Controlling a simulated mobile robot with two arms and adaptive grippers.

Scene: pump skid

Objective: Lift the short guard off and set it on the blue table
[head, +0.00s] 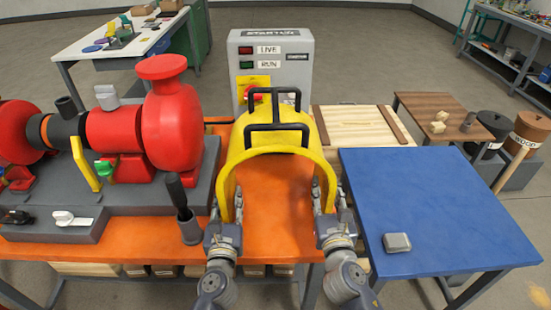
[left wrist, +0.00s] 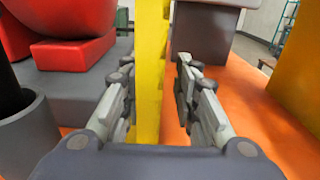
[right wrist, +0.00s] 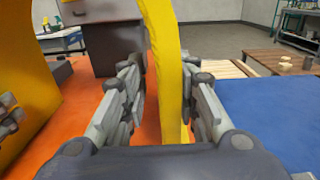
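The short guard (head: 232,170) is a yellow arch with black bar handles on top. It stands on the orange bench (head: 275,215) in front of the grey starter box. My left gripper (head: 226,218) is at its left front edge; in the left wrist view the yellow edge (left wrist: 150,70) stands between open fingers. My right gripper (head: 329,207) is at its right front edge; in the right wrist view the yellow edge (right wrist: 170,80) stands between open fingers, with a gap on the left. The blue table (head: 430,195) is at the right.
A small grey block (head: 397,242) lies on the blue table near its front left; the rest of its top is clear. The red pump (head: 165,125) stands left of the guard. A wooden crate (head: 350,125) is behind right. The starter box (head: 270,65) stands behind the guard.

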